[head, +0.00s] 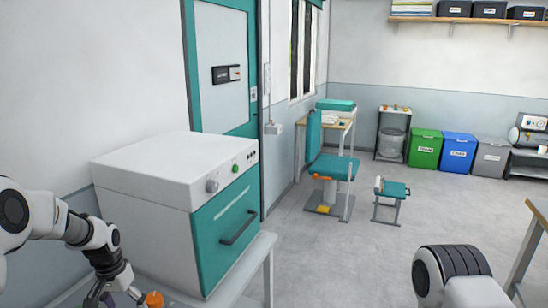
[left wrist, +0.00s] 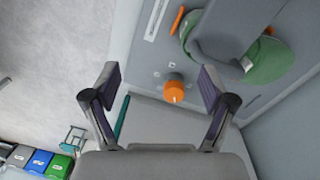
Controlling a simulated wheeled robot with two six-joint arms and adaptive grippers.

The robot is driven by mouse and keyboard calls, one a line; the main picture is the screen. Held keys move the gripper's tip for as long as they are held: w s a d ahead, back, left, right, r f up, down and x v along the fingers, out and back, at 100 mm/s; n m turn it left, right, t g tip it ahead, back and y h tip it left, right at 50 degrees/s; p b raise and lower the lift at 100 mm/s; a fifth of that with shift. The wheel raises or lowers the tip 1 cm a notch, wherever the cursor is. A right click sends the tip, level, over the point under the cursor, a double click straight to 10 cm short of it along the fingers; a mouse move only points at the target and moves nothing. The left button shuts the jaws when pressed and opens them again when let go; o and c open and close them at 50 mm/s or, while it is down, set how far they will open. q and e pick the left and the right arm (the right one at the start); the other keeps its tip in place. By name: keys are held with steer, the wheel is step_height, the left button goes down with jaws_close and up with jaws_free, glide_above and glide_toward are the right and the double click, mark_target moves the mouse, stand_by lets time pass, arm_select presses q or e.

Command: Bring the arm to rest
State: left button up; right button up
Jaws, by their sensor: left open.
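My left arm comes in from the left in the head view, bent downward in front of the white and teal machine. My left gripper (head: 118,298) is at the bottom edge there, partly cut off by the frame. In the left wrist view my left gripper (left wrist: 160,80) is open, with its two fingers wide apart and nothing held. An orange capped object (left wrist: 172,90) shows in the gap between the fingers in that view; I cannot tell its distance. The orange object also shows in the head view (head: 154,299), right beside the gripper. My right gripper is not in view.
The boxy machine (head: 235,222) with a teal front stands on a light table (head: 258,262), close to my left arm. Green and grey items (left wrist: 268,60) lie beyond the fingers in the wrist view. A teal chair (head: 330,165) and bins (head: 458,150) stand farther off. Open floor lies between.

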arm_select(q)
steer(key=s+d+f, duration=0.5)
steer(key=s+f, duration=0.4)
steer(key=s+d+f, duration=0.4)
steer(key=s+f, duration=0.5)
steer(key=s+d+f+n, duration=0.1)
steer(key=s+d, duration=0.2)
steer(key=s, duration=1.4)
step_height(320, 180, down, 10)
steer(key=b, duration=1)
steer(key=shift+s+y, duration=0.3)
steer(key=shift+s, duration=0.05)
steer(key=shift+a, duration=0.1)
